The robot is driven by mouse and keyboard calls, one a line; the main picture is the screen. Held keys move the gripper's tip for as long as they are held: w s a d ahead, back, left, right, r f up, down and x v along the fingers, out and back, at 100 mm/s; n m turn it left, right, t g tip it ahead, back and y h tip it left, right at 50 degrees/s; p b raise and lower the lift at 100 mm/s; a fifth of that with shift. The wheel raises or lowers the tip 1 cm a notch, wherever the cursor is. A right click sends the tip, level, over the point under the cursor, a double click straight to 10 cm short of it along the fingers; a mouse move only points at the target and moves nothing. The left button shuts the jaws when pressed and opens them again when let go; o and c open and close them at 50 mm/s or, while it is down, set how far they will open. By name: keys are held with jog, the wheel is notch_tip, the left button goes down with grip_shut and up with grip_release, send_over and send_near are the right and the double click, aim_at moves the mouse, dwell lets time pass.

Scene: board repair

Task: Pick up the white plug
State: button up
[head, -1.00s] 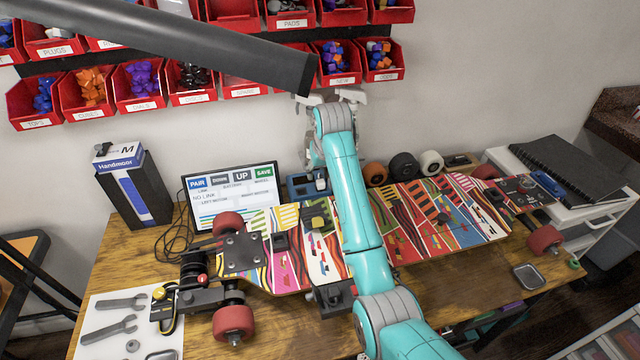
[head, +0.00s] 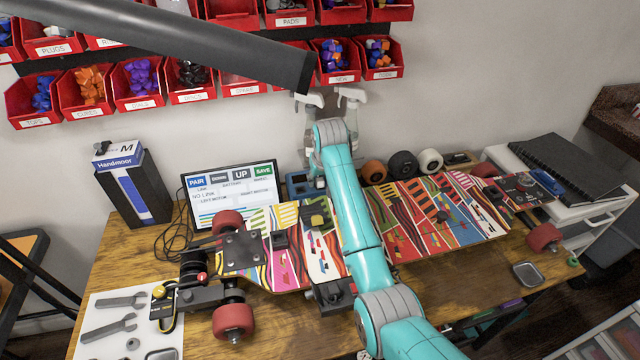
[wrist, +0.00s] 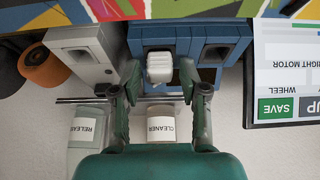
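The white plug (wrist: 160,68) shows in the wrist view, at the front of a blue box with dark openings (wrist: 220,32). My gripper (wrist: 160,78) is open, with one dark green finger on each side of the plug. A gap seems to show between each fingertip and the plug; contact cannot be made out. In the head view the blue box (head: 299,185) stands behind the skateboard, and my arm hides most of my gripper and the plug.
Bottles labelled CLEANER (wrist: 161,124) and RELEASER (wrist: 88,128) stand close to my fingers. A screen (head: 232,196) is left of the blue box. The colourful skateboard (head: 440,222) lies in front, with several loose wheels (head: 403,164) to the right.

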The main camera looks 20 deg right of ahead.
aim_at(320, 180)
grip_shut()
notch_tip(320, 180, up, 10)
dwell(0.6)
